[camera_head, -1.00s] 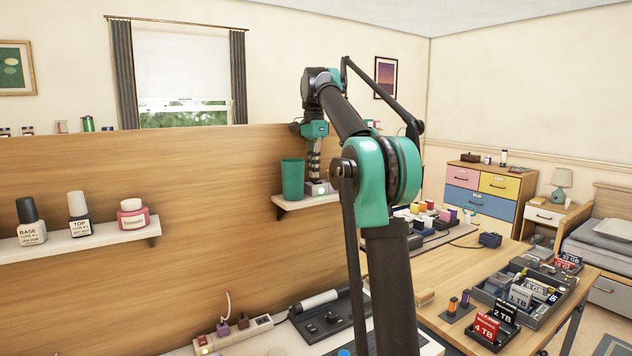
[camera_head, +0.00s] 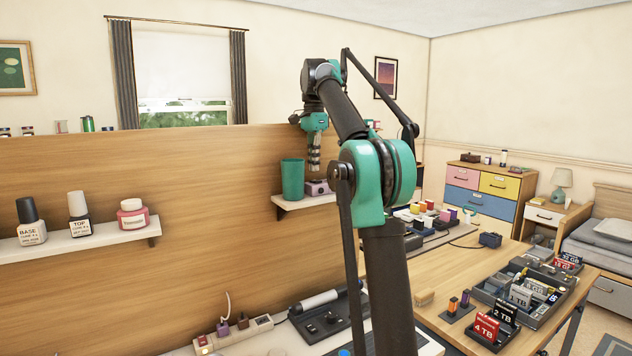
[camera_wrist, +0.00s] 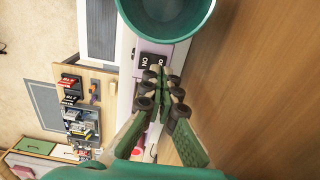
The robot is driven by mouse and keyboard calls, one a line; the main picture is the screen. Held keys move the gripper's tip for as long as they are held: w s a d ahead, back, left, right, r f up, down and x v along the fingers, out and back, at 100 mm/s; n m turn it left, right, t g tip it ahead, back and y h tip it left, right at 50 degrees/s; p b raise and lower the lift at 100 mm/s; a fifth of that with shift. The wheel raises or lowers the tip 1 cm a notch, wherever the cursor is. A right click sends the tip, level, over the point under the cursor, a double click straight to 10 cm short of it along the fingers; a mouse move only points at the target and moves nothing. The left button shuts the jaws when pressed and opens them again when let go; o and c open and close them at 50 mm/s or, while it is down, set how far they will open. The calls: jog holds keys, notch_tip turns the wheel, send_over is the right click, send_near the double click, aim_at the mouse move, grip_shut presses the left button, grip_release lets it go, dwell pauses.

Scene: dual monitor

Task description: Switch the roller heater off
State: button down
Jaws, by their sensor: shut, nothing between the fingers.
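The roller heater, a small lavender box (camera_head: 318,188), sits on the right-hand wall shelf beside the green cup (camera_head: 292,180). Its front shows no green light in the head view. In the wrist view the lavender body (camera_wrist: 177,56) carries a black switch plate (camera_wrist: 154,62) with white lettering, turned sideways to me, and its lower part is hidden behind my fingers. My gripper (camera_head: 314,168) points down just above the heater, shut and empty. In the wrist view its fingertips (camera_wrist: 162,84) are together by the switch plate. I cannot tell whether they touch it.
The green cup (camera_wrist: 165,15) is close to my fingers. The shelf (camera_head: 304,202) is narrow, and a wooden panel (camera_head: 215,180) stands right behind it. Below are a power strip (camera_head: 235,332) and a dark tray (camera_head: 325,320). A desk with boxes is at the right.

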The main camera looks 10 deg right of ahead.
jog(key=shift+r, duration=2.1)
